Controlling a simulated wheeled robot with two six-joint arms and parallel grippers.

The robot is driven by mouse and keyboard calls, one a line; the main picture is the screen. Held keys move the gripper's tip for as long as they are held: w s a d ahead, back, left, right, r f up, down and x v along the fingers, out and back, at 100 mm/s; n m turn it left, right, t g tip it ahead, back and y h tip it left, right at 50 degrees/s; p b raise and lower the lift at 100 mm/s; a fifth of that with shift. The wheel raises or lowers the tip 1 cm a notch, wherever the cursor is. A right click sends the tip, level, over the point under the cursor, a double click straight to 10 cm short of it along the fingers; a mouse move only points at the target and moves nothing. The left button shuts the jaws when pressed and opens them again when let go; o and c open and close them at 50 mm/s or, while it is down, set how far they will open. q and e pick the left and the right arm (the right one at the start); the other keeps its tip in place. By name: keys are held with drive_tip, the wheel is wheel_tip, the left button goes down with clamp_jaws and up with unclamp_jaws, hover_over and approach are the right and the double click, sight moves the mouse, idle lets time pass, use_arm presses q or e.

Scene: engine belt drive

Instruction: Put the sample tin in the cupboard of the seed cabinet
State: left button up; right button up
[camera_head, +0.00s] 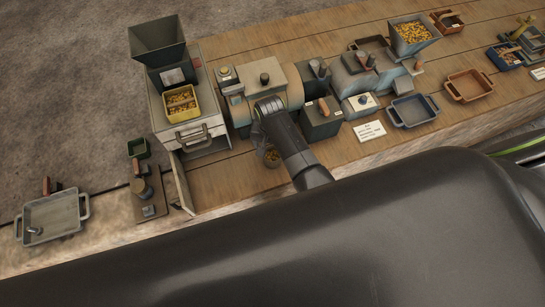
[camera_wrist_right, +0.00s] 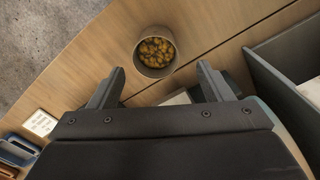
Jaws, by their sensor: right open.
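The sample tin (camera_head: 272,157), a small round grey can with yellow-brown grains inside, stands upright on the wooden bench, partly hidden by my right arm in the head view. In the right wrist view the tin (camera_wrist_right: 154,62) sits just beyond the fingertips, apart from them. My right gripper (camera_wrist_right: 161,72) is open and empty, its fingers pointing toward the tin; in the head view its fingers are hard to make out. The seed cabinet (camera_head: 163,108) stands left of the tin, with a dark hopper on top. Its door (camera_head: 182,185) stands open at the front. My left gripper is not in view.
A yellow bin of grains (camera_head: 182,108) sits on the cabinet. Grey machinery (camera_head: 270,85) and a dark green box (camera_head: 321,121) stand behind and right of the tin. A blue-grey tray (camera_head: 414,111) lies farther right. Bare bench lies between tin and cabinet.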

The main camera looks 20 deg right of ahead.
drive_tip(key=b, duration=0.2)
hover_over(272, 158)
drive_tip(key=s, duration=0.1)
drive_tip(key=f, duration=0.4)
drive_tip(key=shift+a, duration=0.35)
drive_tip(key=f+b, duration=0.6)
drive_tip(key=b, duration=0.1)
drive_tip(key=shift+s+d, duration=0.2)
drive_tip(key=shift+r, duration=0.1)
drive_tip(key=c, duration=1.1)
